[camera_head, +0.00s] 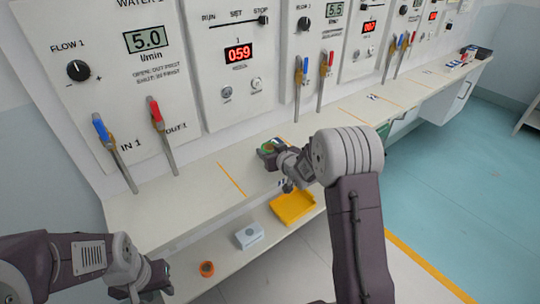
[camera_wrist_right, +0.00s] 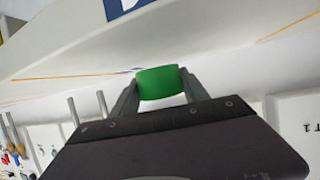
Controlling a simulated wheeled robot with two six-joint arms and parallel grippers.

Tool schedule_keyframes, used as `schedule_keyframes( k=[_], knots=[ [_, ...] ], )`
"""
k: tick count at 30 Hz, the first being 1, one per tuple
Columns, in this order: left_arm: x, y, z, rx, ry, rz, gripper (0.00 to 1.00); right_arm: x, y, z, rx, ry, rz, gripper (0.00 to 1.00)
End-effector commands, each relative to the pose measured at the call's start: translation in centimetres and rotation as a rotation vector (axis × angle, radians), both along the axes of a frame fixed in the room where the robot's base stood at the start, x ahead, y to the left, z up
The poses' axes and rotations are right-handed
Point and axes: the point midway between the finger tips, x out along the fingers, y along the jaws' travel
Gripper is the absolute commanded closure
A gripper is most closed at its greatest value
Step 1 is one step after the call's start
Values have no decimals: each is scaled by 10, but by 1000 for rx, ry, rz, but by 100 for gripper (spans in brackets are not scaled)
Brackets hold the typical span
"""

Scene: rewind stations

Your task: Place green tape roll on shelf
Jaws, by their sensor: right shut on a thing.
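The green tape roll (camera_wrist_right: 158,83) sits between the fingers of my right gripper (camera_wrist_right: 158,92) in the right wrist view. In the head view my right gripper (camera_head: 269,149) is over the upper ledge, and only a bit of the green roll shows there; I cannot tell whether the roll touches the ledge. The long white upper ledge (camera_head: 150,212) runs below the panels. A lower shelf (camera_head: 228,268) lies beneath it. My left gripper (camera_head: 152,284) is at the bottom left, near the lower shelf; its fingers are not clear.
The lower shelf holds an orange roll (camera_head: 207,268), a pale box (camera_head: 249,235) and a yellow tray (camera_head: 294,206). Valve levers with blue (camera_head: 101,130) and red (camera_head: 154,110) handles rise at the ledge's back. Much of the ledge left of my right gripper is clear.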

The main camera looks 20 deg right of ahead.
Motion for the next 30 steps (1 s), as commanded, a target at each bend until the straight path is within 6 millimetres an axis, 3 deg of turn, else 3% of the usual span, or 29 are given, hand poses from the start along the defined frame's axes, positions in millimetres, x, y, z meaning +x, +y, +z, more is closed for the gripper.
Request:
schedule_keyframes(
  k=[2,12,13,15,26,30],
  knots=[
    [0,0,-5,0,0,0,64,0,0,-14,0,2,0,88],
    [0,0,-8,0,0,0,64,0,0,-16,0,-1,0,88],
    [0,0,-8,0,0,0,64,0,0,-16,0,-1,0,45],
    [0,0,-7,0,0,0,64,0,0,-15,0,-1,0,26],
    [0,0,-2,0,0,0,64,0,0,-10,-1,-1,0,26],
    [0,0,-1,0,0,0,64,-16,-3,-3,0,-1,-1,26]
  ],
)
